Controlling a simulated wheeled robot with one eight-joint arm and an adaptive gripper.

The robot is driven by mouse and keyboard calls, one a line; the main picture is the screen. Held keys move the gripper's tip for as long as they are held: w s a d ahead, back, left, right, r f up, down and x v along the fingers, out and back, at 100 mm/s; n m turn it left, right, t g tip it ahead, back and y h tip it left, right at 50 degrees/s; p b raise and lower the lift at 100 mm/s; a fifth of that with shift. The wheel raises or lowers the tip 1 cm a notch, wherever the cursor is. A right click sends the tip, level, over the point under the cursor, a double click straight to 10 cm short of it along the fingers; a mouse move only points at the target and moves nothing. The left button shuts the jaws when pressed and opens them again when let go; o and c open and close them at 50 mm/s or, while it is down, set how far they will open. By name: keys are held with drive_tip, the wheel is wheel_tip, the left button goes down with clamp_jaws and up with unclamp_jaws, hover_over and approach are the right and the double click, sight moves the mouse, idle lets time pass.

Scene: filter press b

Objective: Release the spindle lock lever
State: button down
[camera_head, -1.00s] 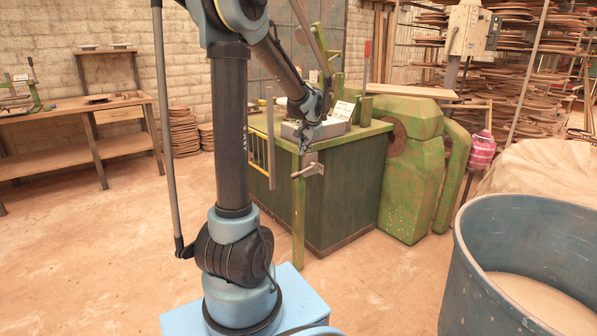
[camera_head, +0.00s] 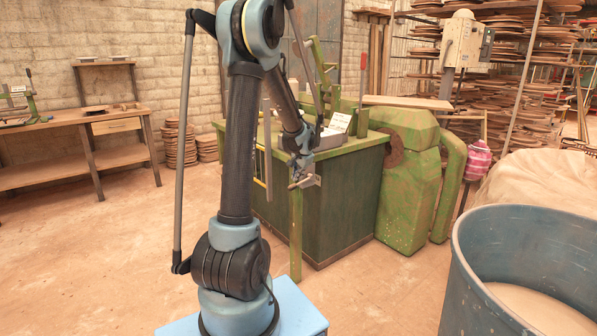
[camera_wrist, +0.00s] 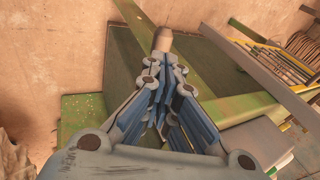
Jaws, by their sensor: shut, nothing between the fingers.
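The lock lever is a short grey handle on a small grey bracket (camera_head: 311,181) at the top of a green post, on the front corner of the green machine. In the head view my gripper (camera_head: 296,180) is in front of the bracket and covers most of the handle. In the wrist view my blue gripper (camera_wrist: 164,75) is shut with nothing between its fingers. A rounded brownish-grey lever end (camera_wrist: 162,38) shows just beyond the fingertips. I cannot tell whether they touch.
The green machine cabinet (camera_head: 345,205) stands right behind the lever. A vertical grey bar (camera_head: 268,150) and yellow grille are to its left. A blue tub (camera_head: 470,290) is at front right. A workbench (camera_head: 70,117) stands at far left. Floor between is clear.

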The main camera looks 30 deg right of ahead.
sight(301, 182)
drive_tip(key=shift+x, duration=2.15)
drive_tip(key=shift+d, duration=0.1)
drive_tip(key=shift+f, duration=0.1)
